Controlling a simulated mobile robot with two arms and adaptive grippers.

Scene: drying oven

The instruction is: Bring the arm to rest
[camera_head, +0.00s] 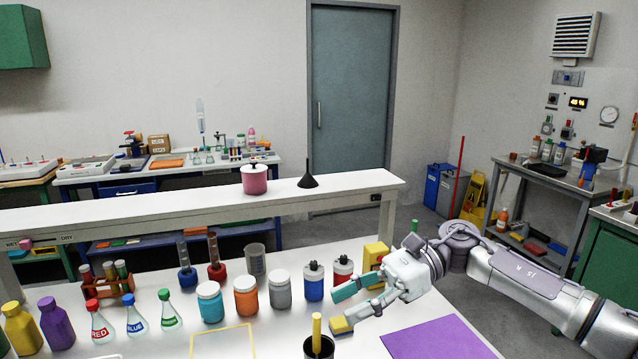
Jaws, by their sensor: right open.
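My right arm comes in from the right over the white bench. Its gripper (354,307) is open above the bench, with its fingers pointing left. Nothing shows held between the fingers. My left gripper is not in view.
Several jars stand behind the fingers, including a blue one (313,284) and an orange one (246,297). A black cup with a yellow handle (317,330) stands in front. A purple mat (440,342) lies below my forearm. A raised white shelf (120,215) runs behind.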

